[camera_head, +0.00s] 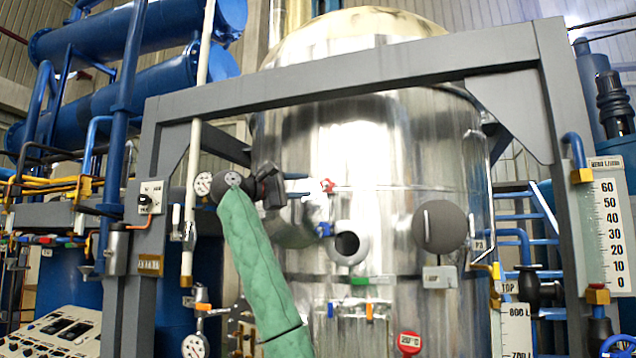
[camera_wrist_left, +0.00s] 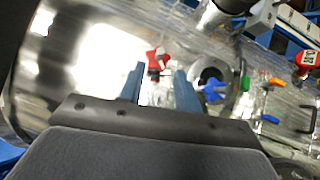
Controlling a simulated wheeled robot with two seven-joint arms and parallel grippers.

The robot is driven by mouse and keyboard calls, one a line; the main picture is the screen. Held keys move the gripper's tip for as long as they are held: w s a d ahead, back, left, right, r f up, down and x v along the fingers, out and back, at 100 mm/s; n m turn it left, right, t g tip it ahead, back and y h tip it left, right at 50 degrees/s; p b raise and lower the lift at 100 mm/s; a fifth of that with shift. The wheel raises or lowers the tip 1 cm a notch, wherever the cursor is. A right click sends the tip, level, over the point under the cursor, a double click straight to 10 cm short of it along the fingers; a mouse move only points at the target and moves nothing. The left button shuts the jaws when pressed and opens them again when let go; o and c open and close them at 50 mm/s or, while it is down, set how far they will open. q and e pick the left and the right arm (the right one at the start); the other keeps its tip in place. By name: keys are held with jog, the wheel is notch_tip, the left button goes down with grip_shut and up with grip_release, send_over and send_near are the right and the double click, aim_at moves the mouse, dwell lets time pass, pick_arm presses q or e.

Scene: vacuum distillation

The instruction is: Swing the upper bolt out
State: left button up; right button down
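A red bolt handle (camera_head: 327,185) sits on the steel vessel (camera_head: 330,130), upper left of a round port ring (camera_head: 347,258). A blue bolt handle (camera_head: 324,229) sits below it, at the ring's left. My left gripper (camera_head: 304,186) points right, just left of the red handle. In the left wrist view its two blue fingers (camera_wrist_left: 160,70) stand apart and look empty. There the red handle (camera_wrist_left: 157,58) lies just beyond the fingertips, and contact cannot be told. The blue handle (camera_wrist_left: 213,92) and ring (camera_wrist_left: 206,72) lie right of the fingers. My right gripper is not in view.
A round dark grey cover (camera_head: 440,227) stands right of the open port. A grey steel frame (camera_head: 350,75) spans the vessel. Gauges and pipes stand at the left.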

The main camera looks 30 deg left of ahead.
aim_at(328, 186)
pick_arm(q)
jog(key=shift+p+x, duration=1.7)
jog(key=shift+x, duration=1.15)
grip_shut()
